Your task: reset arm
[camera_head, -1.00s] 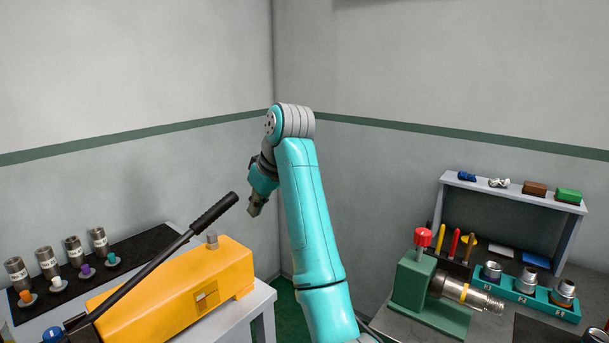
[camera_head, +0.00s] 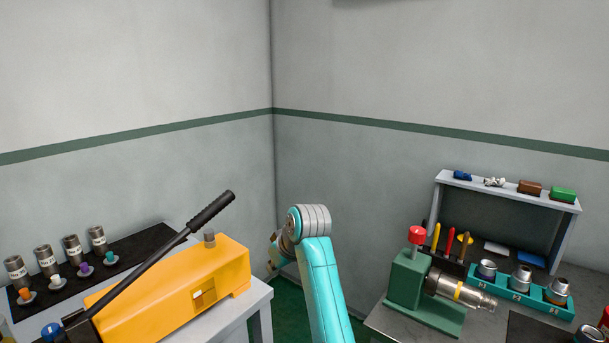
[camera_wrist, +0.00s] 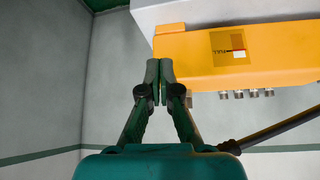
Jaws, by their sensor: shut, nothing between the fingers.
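My gripper (camera_wrist: 159,80) is shut, with its two dark green fingers together and nothing between them. In the head view only a small dark part of my wrist shows left of the folded teal arm; the fingertips are hidden. The arm stands in the gap between two work benches, just right of the yellow machine (camera_head: 180,285). In the wrist view, which looks upside down, the yellow machine (camera_wrist: 270,52) is at the upper right, close beside the fingertips in the picture; I cannot tell how far apart they are.
The machine's long black lever (camera_head: 150,265) slopes up to the right. Several labelled metal cylinders (camera_head: 72,248) stand on the left bench. At right are a green vise (camera_head: 408,280), a teal socket holder (camera_head: 520,295) and a grey shelf (camera_head: 510,190). The corner wall behind is bare.

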